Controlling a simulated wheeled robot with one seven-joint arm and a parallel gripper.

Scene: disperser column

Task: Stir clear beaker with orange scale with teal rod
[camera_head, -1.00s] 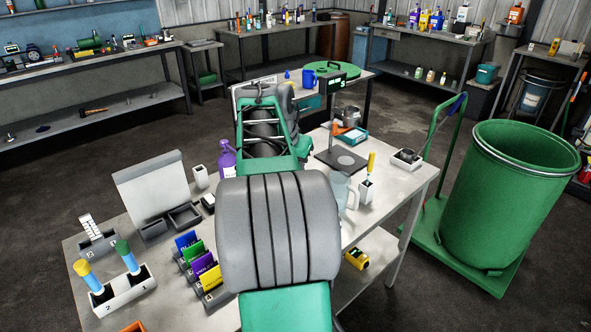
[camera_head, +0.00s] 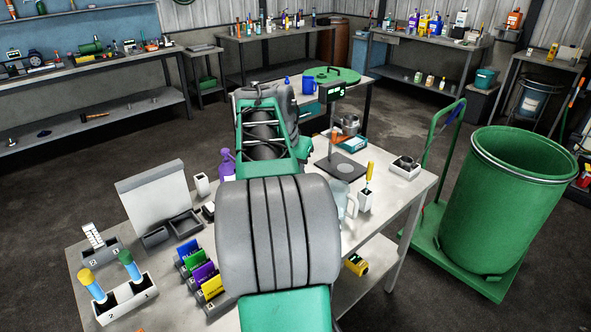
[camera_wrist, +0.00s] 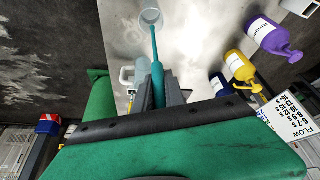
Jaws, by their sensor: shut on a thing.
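My gripper (camera_wrist: 166,92) is shut on a teal rod (camera_wrist: 157,70) in the wrist view. The rod reaches away from the jaws, and its far end meets a round, clear vessel (camera_wrist: 151,20). I cannot tell whether the tip is inside the vessel or only over it. In the head view a clear beaker with a handle (camera_head: 342,198) stands on the table, partly behind my arm. No orange scale can be made out on either vessel. My gripper and rod are hidden in the head view.
A large green barrel (camera_head: 510,215) stands to the right.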

